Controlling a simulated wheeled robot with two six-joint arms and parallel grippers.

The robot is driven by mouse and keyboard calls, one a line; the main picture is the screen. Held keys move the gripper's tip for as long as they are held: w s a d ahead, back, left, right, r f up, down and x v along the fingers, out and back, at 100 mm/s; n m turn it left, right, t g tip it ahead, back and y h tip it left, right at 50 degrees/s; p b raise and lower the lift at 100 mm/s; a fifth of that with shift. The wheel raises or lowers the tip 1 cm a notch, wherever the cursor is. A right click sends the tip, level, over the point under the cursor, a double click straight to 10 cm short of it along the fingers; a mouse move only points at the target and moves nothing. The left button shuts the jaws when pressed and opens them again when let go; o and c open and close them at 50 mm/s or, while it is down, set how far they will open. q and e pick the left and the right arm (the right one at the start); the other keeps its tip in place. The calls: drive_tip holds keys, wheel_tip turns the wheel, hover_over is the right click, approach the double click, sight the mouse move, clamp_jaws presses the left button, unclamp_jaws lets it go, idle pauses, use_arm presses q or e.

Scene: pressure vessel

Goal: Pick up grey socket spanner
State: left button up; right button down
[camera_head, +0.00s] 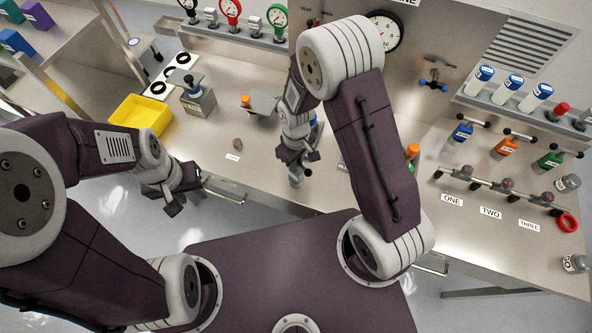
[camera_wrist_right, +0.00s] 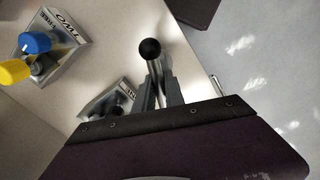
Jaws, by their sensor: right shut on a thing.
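The grey socket spanner (camera_wrist_right: 155,70) stands out from between the fingers of my right gripper (camera_wrist_right: 158,92) in the wrist view; its end is round and black. In the head view, my right gripper (camera_head: 299,156) is low over the front part of the steel bench, with a grey piece of the spanner (camera_head: 296,176) below it. The gripper is shut on the spanner, and its fingers hide part of it. My left gripper (camera_head: 188,196) is empty in front of the bench edge, with its fingers apart.
A yellow bin (camera_head: 142,116) stands at the left of the bench (camera_head: 215,135). Labelled blocks with coloured knobs stand behind my right gripper; one labelled TWO (camera_wrist_right: 62,42) shows in the wrist view. Valves and coloured bottles (camera_head: 507,146) fill the right side. Gauges line the back.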

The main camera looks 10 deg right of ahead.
drive_tip(key=shift+r, duration=0.1)
drive_tip(key=shift+w+r, duration=0.1)
drive_tip(key=shift+r, duration=0.45)
wheel_tip(320, 180, up, 3)
drive_tip(key=shift+f+b, duration=0.15)
drive_tip(key=shift+b, duration=0.45)
drive_tip(key=s+d+r+b, duration=0.1)
drive_tip(key=s+d+r, duration=0.1)
drive_tip(key=s+r, duration=0.5)
drive_tip(key=s, duration=0.4)
drive_tip(key=shift+s+b, duration=0.3)
drive_tip(key=shift+s, duration=0.05)
drive_tip(key=shift+w+d, duration=0.1)
